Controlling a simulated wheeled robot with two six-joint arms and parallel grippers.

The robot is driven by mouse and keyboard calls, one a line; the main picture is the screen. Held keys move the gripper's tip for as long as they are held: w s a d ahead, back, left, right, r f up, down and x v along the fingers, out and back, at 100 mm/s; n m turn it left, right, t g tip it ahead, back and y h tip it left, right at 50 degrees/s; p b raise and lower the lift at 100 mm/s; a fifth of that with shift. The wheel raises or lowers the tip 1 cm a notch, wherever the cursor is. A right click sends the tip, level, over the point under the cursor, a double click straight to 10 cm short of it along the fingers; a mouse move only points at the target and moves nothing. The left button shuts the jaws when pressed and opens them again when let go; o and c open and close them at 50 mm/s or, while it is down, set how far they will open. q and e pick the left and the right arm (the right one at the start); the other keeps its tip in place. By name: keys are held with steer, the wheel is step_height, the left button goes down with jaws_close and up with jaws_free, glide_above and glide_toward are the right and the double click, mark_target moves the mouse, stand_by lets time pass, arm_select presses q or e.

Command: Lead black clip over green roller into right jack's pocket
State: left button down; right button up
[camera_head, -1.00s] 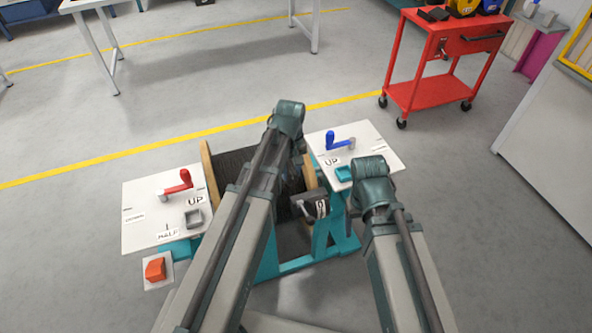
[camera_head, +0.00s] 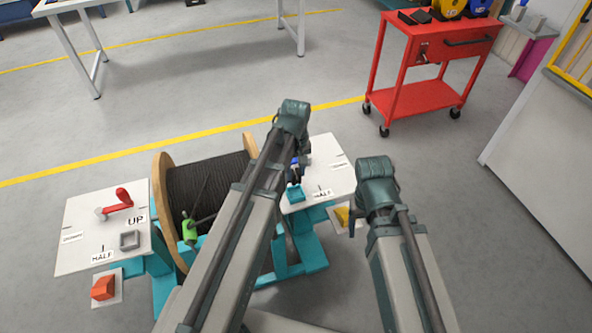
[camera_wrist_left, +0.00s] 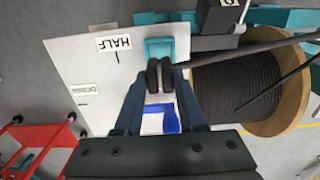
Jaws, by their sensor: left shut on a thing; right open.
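My left gripper (camera_wrist_left: 160,85) is shut on the black clip, mostly hidden between its fingertips. In the left wrist view they are close to the right jack's teal pocket (camera_wrist_left: 182,30); I cannot tell whether the clip touches it. The pocket also shows in the head view (camera_head: 295,193). A dark cable (camera_wrist_left: 250,49) runs from the fingertips to the right. The green roller (camera_head: 190,231) stands in front of the reel, at left, with the dark line at it. The right jack's blue lever (camera_wrist_left: 165,119) shows between my fingers. My right gripper is out of view.
The wooden reel (camera_head: 160,210) with black cable stands between the white jack tops. The left jack top (camera_head: 75,245) carries a red lever (camera_head: 123,198) and a grey pocket (camera_head: 129,240). A red cart (camera_head: 415,100) stands behind at right. Open floor lies beyond the reel.

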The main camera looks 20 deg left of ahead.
arm_select(q)
steer(key=shift+f, duration=0.2)
steer(key=shift+f+b, duration=3.35)
steer(key=shift+b, duration=0.2)
steer(key=shift+c, duration=2.1)
jaws_free()
steer(key=shift+r, duration=0.15)
step_height(320, 180, up, 14)
steer(key=p, duration=1.4)
steer(key=shift+f, duration=0.2)
